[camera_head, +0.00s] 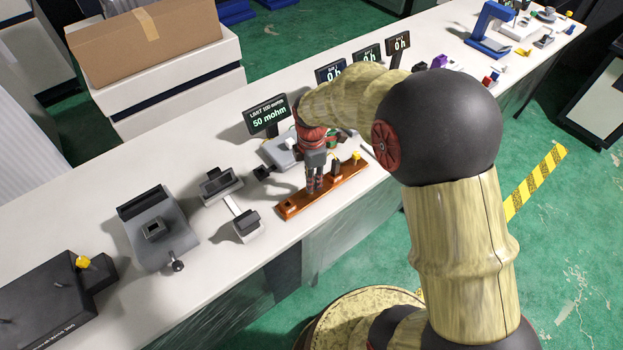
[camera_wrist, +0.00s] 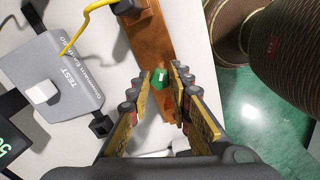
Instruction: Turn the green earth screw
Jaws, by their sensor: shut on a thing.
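The green earth screw (camera_wrist: 160,78) shows in the wrist view as a small green knob with a pale mark on top, set on a long brown wooden board. The board (camera_head: 291,207) lies on the white bench in the head view. My gripper (camera_wrist: 161,84) has its two fingers on either side of the green screw, shut on it. In the head view my gripper (camera_head: 315,184) points down over the middle of the board. It hides the screw there.
A grey test box (camera_wrist: 62,80) with a yellow lead (camera_wrist: 82,28) stands beside the board. A sign reading 50 mohm (camera_head: 268,116) stands behind. Dark fixtures (camera_head: 160,230) sit to the left on the bench. The bench's front edge is close to the board.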

